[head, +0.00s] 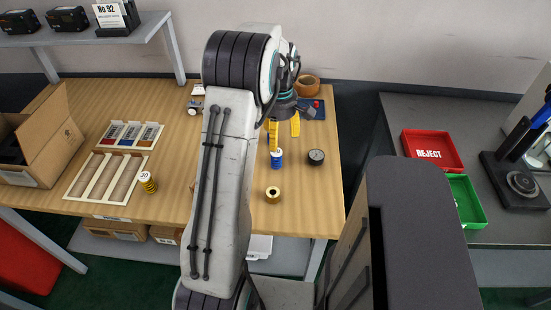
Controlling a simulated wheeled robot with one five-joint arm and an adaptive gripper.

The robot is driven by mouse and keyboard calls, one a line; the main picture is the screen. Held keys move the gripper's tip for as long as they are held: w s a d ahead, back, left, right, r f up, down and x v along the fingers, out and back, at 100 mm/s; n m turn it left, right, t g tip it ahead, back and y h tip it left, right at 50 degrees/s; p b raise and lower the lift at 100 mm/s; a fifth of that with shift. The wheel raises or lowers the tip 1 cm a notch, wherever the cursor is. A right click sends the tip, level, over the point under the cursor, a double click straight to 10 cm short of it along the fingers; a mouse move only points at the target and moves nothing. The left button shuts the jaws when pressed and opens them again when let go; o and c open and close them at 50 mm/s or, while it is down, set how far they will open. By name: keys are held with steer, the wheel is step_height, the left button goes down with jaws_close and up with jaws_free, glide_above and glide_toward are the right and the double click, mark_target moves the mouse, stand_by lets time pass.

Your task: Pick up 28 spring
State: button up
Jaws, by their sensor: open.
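A blue spring (276,159) stands upright on the wooden workbench (320,190), with a pale top. A yellow spring (147,183) with a white numbered top stands at the left, beside the wooden tray. The numbers are too small to read surely, so I cannot tell which spring is 28. My gripper (284,141) has its yellow fingers apart and empty. In the picture, its left finger ends just above the blue spring. I cannot tell the height gap between them. My arm hides the middle of the bench.
A compartment tray (105,178), a label rack (130,135) and an open cardboard box (60,135) are at left. A black gauge (316,157) and a brass ring (272,194) stand near the blue spring. Red (432,150) and green (466,202) bins are at right.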

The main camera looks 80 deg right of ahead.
mark_target(276, 152)
steer(key=shift+n, duration=0.7)
steer(key=shift+f+n, duration=0.3)
steer(key=shift+w+a+f+p, duration=0.1)
steer(key=shift+w+f+p, duration=0.1)
steer(key=shift+f, duration=1.5)
steer(key=shift+w+a+f+p, duration=0.1)
steer(key=shift+f+p, duration=0.05)
steer(key=shift+f, duration=1.5)
steer(key=shift+c, duration=0.2)
jaws_close()
